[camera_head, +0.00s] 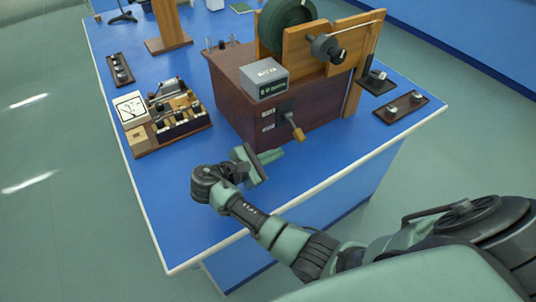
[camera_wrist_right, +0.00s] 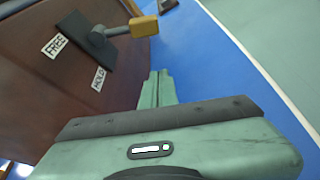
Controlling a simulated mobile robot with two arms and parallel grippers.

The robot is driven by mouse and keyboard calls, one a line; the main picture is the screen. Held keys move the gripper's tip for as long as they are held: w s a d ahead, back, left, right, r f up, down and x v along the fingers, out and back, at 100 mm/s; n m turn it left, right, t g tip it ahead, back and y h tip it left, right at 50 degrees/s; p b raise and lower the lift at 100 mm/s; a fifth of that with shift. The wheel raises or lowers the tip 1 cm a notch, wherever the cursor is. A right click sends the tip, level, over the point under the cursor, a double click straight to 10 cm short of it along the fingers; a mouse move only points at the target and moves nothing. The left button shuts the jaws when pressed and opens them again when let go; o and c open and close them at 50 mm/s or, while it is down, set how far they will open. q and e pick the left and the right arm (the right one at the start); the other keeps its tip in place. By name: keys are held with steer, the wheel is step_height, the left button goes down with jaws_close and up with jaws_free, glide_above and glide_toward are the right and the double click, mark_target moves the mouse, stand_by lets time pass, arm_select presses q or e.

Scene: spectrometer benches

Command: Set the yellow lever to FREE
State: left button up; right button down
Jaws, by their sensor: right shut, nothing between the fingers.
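The yellow lever (camera_head: 295,127) sticks out from a black plate on the front of the dark wooden box (camera_head: 233,107). Its handle slopes down and to the right in the head view. The right wrist view shows its yellow handle (camera_wrist_right: 143,27) and two labels beside the plate, FREE (camera_wrist_right: 54,46) and HOLD (camera_wrist_right: 98,79). The HOLD label is the nearer one to my fingers. My right gripper (camera_head: 274,154) is shut and empty, in front of the box and below the lever; its fingertips (camera_wrist_right: 158,74) are apart from the handle. My left gripper is out of view.
A grey box (camera_head: 265,79) and a green wheel (camera_head: 287,24) with a wooden frame sit on the dark box. A wooden instrument tray (camera_head: 144,149) stands to the left. A small knob board (camera_head: 403,107) lies to the right. The blue bench's front is clear.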

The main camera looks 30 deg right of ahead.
mark_target(295, 127)
steer(key=x, duration=0.4)
steer(key=shift+r, duration=0.15)
steer(key=shift+s+d+r+p, duration=0.25)
steer(key=shift+r+p, duration=0.3)
steer(key=shift+p, duration=0.1)
steer(key=shift+s+d+r+p, duration=0.2)
steer(key=shift+d+r+p, duration=0.1)
steer(key=shift+r+p, duration=0.3)
steer(key=shift+s+r, duration=0.35)
steer(key=shift+r, duration=0.1)
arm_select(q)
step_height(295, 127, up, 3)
arm_select(e)
steer(key=shift+w+f, duration=0.1)
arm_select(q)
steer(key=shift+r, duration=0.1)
